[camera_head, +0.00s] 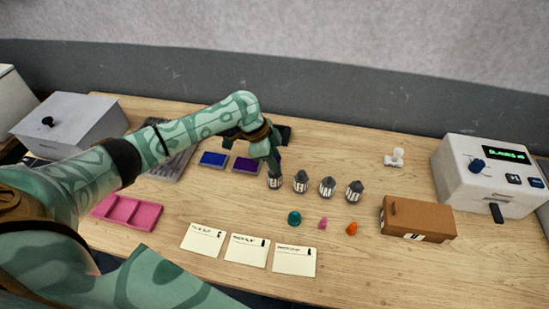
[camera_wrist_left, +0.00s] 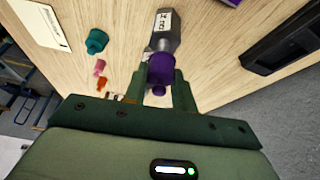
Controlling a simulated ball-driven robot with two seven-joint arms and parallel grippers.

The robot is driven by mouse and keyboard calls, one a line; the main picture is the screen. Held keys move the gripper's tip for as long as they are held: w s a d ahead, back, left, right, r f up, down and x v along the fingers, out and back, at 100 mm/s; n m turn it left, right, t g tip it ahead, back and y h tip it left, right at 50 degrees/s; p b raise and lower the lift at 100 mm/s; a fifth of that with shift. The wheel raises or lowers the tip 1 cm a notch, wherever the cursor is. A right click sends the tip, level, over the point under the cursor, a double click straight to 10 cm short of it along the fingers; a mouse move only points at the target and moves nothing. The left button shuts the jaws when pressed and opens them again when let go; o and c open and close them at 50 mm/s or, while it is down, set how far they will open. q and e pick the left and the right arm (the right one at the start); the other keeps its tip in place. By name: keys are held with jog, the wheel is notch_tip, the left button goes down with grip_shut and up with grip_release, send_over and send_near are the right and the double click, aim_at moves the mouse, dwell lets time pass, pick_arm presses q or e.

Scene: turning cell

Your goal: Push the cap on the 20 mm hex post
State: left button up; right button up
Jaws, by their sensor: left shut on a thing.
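My left gripper (camera_head: 274,168) is shut on a purple cap, at the leftmost post of a row of grey posts with white labels. In the left wrist view the purple cap (camera_wrist_left: 160,72) sits between the two fingers of the gripper (camera_wrist_left: 161,82). A grey post with a white label (camera_wrist_left: 163,32) lies in line just beyond the cap. The label's small print looks like it includes 20. The cap hides the post's near end, so I cannot tell how far they meet. In the head view this post (camera_head: 275,183) stands upright under the fingers. My right gripper is not in view.
Other posts (camera_head: 300,182) stand close on the right. Loose teal (camera_head: 294,217), pink (camera_head: 322,223) and orange (camera_head: 351,228) caps lie in front. Cards (camera_head: 246,250) lie nearer, a brown box (camera_head: 420,222) and white machine (camera_head: 475,185) at right, a pink tray (camera_head: 127,212) at left.

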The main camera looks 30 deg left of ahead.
pick_arm(q)
jog(key=shift+p, duration=0.35)
jog(key=shift+f, duration=0.1)
dwell(0.7)
jog(key=shift+f, duration=0.5)
dwell(0.6)
jog(key=o, duration=1.5)
jog(key=shift+r+p, duration=0.1)
jog(key=shift+p, duration=0.25)
notch_tip(320, 180, up, 5)
jog(key=p, duration=0.5)
